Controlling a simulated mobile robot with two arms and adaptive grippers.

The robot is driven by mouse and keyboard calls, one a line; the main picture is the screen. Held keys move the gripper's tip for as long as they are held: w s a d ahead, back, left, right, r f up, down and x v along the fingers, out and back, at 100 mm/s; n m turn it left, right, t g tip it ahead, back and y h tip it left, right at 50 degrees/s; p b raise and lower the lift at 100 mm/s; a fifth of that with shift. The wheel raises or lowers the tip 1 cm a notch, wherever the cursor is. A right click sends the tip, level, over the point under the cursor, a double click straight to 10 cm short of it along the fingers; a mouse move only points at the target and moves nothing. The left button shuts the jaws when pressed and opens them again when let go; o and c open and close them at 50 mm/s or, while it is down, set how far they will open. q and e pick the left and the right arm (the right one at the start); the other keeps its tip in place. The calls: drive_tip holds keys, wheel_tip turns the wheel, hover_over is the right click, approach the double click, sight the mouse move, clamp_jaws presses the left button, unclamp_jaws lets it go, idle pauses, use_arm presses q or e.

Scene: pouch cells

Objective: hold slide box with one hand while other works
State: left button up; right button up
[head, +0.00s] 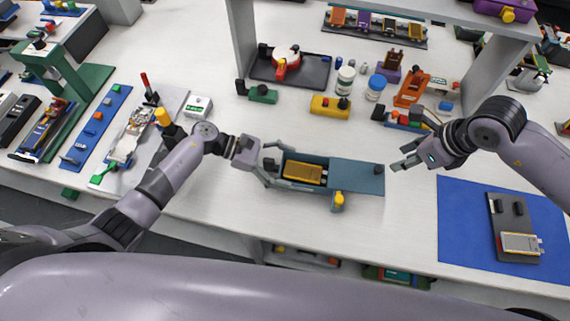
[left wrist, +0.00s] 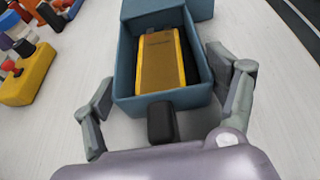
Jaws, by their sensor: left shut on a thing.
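The slide box (head: 283,168) is a blue-grey open tray on the white table, with its flat lid (head: 358,177) extending to the right. A gold pouch cell (head: 305,172) lies inside; it also shows in the left wrist view (left wrist: 158,62). A black knob (left wrist: 162,123) is on the box's near end in the left wrist view. My left gripper (head: 283,164) is shut on the box's left end, with one finger along each side wall. My right gripper (head: 404,156) is open and empty, just right of the lid's right end and apart from it.
A blue mat (head: 460,220) at right bears a dark fixture with a silvery cell (head: 521,244). A yellow block (head: 329,106), a white jar (head: 345,80) and an orange stand (head: 411,88) are behind the box. A yellow-topped clamp (head: 339,200) is at the box's front side.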

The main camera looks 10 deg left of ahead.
drive_tip(key=shift+c, duration=0.5)
drive_tip(key=shift+w, duration=0.15)
drive_tip(key=shift+c, duration=0.7)
drive_tip(key=shift+w+f+g+h, duration=0.3)
drive_tip(key=shift+w+g+h, duration=0.2)
drive_tip(key=shift+w+h, duration=0.1)
drive_tip(key=shift+c, duration=1.2)
drive_tip(key=shift+w+d+n+g+h, duration=0.1)
drive_tip(key=shift+w+n+g+h, duration=0.3)
drive_tip(key=shift+w+g+h, duration=0.3)
clamp_jaws()
drive_tip(key=shift+s+d+f, duration=0.1)
drive_tip(key=shift+f, duration=4.35)
